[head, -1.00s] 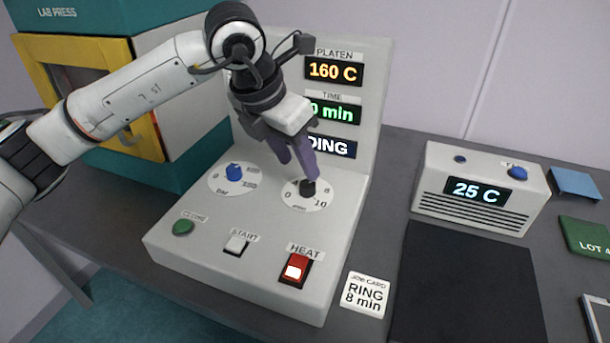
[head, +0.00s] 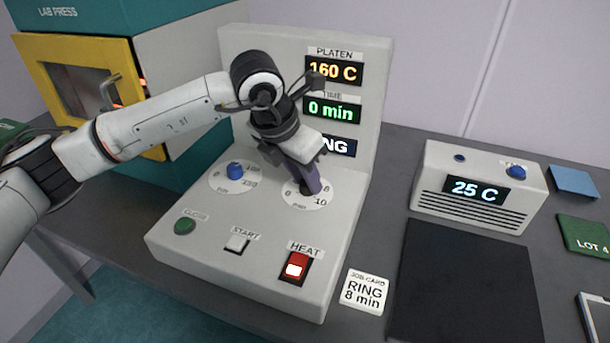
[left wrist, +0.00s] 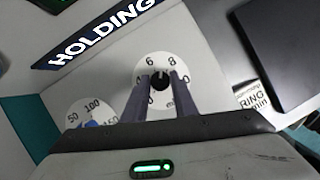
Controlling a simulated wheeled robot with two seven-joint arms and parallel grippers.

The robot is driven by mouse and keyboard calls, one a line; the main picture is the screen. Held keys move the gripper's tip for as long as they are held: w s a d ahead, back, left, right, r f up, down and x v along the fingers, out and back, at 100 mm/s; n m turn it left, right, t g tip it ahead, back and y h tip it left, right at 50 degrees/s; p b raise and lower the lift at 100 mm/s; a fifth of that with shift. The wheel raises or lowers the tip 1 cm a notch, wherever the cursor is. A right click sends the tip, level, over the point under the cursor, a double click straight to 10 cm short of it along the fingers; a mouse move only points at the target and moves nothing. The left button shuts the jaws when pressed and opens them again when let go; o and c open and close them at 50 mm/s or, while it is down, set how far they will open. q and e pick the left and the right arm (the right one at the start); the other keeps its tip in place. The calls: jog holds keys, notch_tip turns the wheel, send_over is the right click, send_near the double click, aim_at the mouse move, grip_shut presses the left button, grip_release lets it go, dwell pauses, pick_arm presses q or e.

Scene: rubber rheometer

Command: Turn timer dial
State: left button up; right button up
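The timer dial is a black knob (head: 305,187) on a round white scale (head: 296,203) on the press's sloping panel. My left gripper (head: 312,190) points down at it, its purple fingers partly hiding knob and scale. In the left wrist view, the knob (left wrist: 160,81) lies between the two fingertips (left wrist: 159,78), which stand apart; contact is hard to make out. The time display (head: 331,109) reads 0 min. The job card (head: 364,291) reads RING 8 min. My right gripper is not in view.
A blue knob (head: 235,171) sits left of the timer. The green button (head: 185,226), START button (head: 237,243) and lit red HEAT switch (head: 295,268) lie in front. The display panel (head: 375,90) rises close behind. A 25 C unit (head: 480,190) stands right.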

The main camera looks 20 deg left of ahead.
pick_arm(q)
jog(key=shift+w+a+f+m+g+h+b, duration=0.15)
jog(key=shift+m+g+h+b, duration=0.15)
jog(key=shift+m+b, duration=0.65)
jog(key=m, duration=0.2)
jog(key=shift+m+g+h, duration=0.3)
jog(key=shift+m+h, duration=0.05)
jog(key=shift+h, duration=0.05)
jog(key=shift+r, duration=0.2)
jog(key=o, duration=1)
jog(key=shift+o, duration=0.2)
jog(key=shift+r, duration=0.1)
jog(key=b+v, duration=0.1)
jog(key=v, duration=0.9)
